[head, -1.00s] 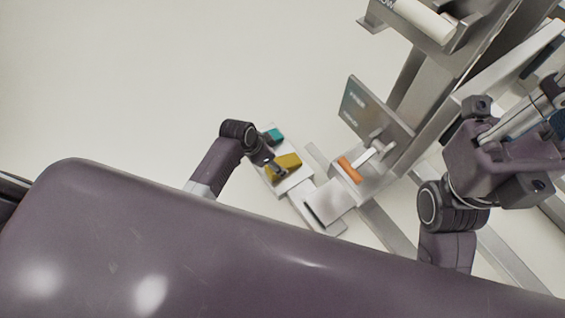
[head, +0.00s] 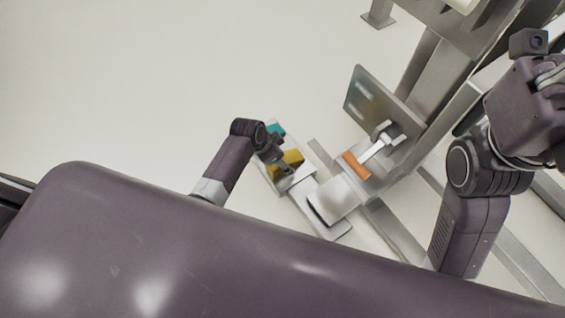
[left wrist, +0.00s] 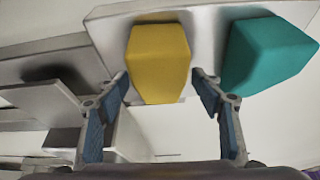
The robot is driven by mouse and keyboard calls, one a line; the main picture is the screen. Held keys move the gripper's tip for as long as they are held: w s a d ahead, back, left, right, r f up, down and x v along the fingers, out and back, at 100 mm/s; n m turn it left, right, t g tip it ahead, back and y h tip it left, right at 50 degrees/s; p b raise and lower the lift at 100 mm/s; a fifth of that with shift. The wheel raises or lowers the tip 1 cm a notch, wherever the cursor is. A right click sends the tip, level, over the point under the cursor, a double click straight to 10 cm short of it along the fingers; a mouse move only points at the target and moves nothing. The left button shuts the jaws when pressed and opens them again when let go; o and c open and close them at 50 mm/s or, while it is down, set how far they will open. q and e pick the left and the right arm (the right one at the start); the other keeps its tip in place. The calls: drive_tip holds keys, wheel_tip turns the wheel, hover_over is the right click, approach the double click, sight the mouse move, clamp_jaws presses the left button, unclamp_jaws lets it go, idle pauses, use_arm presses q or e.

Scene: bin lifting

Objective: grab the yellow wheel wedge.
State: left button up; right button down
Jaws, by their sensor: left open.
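The yellow wheel wedge (left wrist: 159,62) lies on a pale tray (left wrist: 205,30). In the left wrist view it is centred ahead of my left gripper (left wrist: 162,95), whose two blue-padded fingers are open on either side of its near end. I cannot tell whether either finger touches it. In the head view the wedge (head: 287,161) is partly covered by the left gripper (head: 281,165), which is over it. My right arm is at the right edge of the head view; its fingertips are out of the picture.
A teal wedge (left wrist: 268,52) sits right of the yellow one on the tray, close to my right-hand finger. In the head view a grey metal frame with an upright panel (head: 377,105) and an orange-marked pedal (head: 356,165) stand to the right. The floor at upper left is clear.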

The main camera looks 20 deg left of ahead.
use_arm(q)
drive_tip(key=c, duration=1.5)
drive_tip(key=shift+c, duration=0.3)
drive_tip(key=shift+r, duration=0.15)
